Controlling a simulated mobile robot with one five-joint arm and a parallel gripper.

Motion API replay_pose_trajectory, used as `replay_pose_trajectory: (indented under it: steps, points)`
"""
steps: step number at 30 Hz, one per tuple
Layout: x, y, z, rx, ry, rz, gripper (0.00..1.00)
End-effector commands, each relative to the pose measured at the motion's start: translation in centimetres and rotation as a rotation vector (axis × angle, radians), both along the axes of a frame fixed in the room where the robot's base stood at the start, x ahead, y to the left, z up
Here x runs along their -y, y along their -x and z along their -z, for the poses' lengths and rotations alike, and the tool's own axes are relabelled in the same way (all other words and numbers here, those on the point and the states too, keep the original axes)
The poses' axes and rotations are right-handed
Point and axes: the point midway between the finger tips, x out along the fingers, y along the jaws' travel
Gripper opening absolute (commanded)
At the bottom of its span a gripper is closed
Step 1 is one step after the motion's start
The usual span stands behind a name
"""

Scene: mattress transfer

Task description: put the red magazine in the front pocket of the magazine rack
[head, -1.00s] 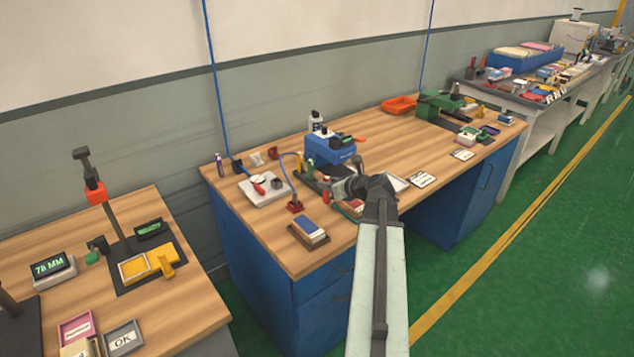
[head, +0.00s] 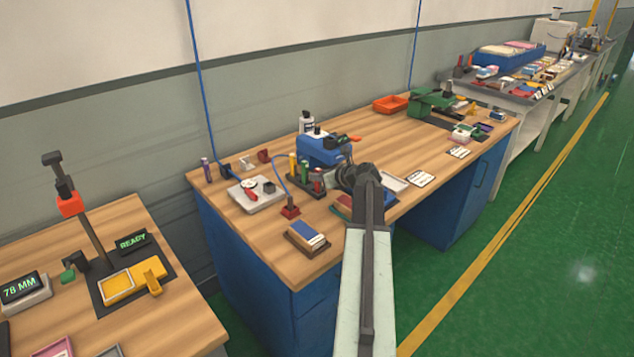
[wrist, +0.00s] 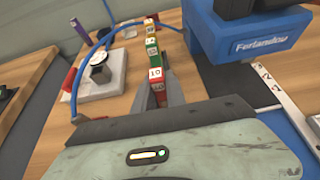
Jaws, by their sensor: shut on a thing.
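The magazine rack (head: 304,186) is a dark holder on the wooden bench, with upright yellow, green and red magazines in a row. My gripper (wrist: 158,99) is shut on a red magazine (wrist: 160,95) in the wrist view. Labelled, coloured magazines stand in line beyond it, overlapping it in this view. I cannot tell from this view whether the held magazine touches the rack. In the head view my own arm hides the fingertips, just right of the rack.
A blue machine (head: 324,150) stands close behind the rack, and also right in the wrist view (wrist: 245,40). A blue cable and its red-based plug (head: 290,211) are left of the rack. A grey scale-like plate (head: 256,196) and a block tray (head: 307,238) lie nearby.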

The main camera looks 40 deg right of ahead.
Motion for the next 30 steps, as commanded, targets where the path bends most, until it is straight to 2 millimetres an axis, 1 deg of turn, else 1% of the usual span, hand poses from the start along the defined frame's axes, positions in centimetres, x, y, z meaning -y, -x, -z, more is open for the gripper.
replay_pose_trajectory:
  steps: [4, 8, 9, 10, 11, 19, 22, 26, 30]
  points:
    - [-0.2, -0.2, -0.2, -0.001, 0.0, -0.004, 0.0]
    - [-0.2, -0.2, 0.3, -0.001, 0.0, -0.004, 0.0]
    - [-0.2, -0.1, 0.1, -0.001, 0.0, -0.004, 0.27]
    - [-0.2, -0.1, 0.1, -0.001, 0.0, -0.004, 0.35]
    - [-0.2, -0.1, 0.1, -0.001, 0.0, -0.004, 0.38]
    - [-0.1, 0.0, 0.0, -0.001, 0.0, -0.001, 0.38]
    - [-0.1, 0.2, -0.6, -0.001, 0.0, 0.0, 0.38]
    - [-0.3, 2.7, -1.9, -0.001, 0.0, 0.002, 0.38]
    - [-0.6, 6.0, -3.6, -0.001, 0.0, 0.003, 0.38]
